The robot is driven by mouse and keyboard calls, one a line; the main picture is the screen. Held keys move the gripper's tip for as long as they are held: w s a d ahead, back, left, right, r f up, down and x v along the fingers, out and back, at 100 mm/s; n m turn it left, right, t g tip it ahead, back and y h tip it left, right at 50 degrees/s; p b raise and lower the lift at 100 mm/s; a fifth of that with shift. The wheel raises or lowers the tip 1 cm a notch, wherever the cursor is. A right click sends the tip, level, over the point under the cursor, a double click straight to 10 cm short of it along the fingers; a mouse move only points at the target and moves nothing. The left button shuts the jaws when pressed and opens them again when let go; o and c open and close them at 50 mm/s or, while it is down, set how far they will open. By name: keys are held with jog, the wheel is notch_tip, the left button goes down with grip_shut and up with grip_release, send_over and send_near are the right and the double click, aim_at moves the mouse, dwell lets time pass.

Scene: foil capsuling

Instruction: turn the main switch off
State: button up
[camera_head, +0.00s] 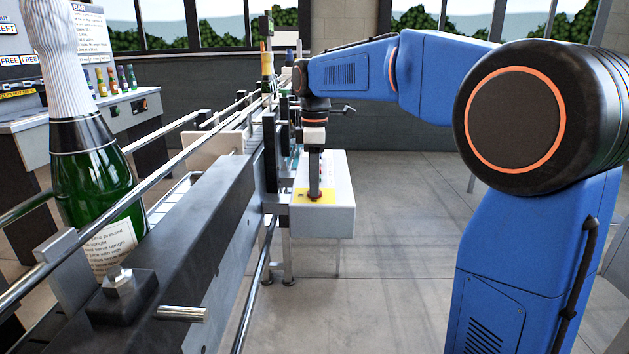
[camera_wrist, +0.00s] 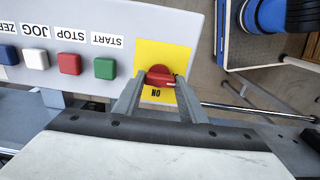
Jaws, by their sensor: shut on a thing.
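The main switch is a red rotary knob (camera_wrist: 158,74) on a yellow plate (camera_wrist: 175,52) at one end of a light grey control panel. The word ON is printed upside down on the plate, just below the knob in the wrist view. My gripper (camera_wrist: 159,79) has one finger on each side of the knob and is shut on it. In the head view my gripper (camera_head: 315,192) points straight down onto the yellow plate (camera_head: 329,197) of the control box (camera_head: 335,220). The knob is hidden there.
Green START (camera_wrist: 105,68), red STOP (camera_wrist: 69,64), white JOG (camera_wrist: 36,59) and blue (camera_wrist: 8,54) buttons line the panel beside the switch. A conveyor (camera_head: 190,215) runs left of the box, with a large green bottle (camera_head: 95,175) near. Floor at right is open.

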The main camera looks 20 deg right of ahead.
jog(key=o, duration=1.1)
jog(key=shift+c, duration=0.2)
notch_tip(320, 180, up, 17)
jog(key=shift+r, duration=0.2)
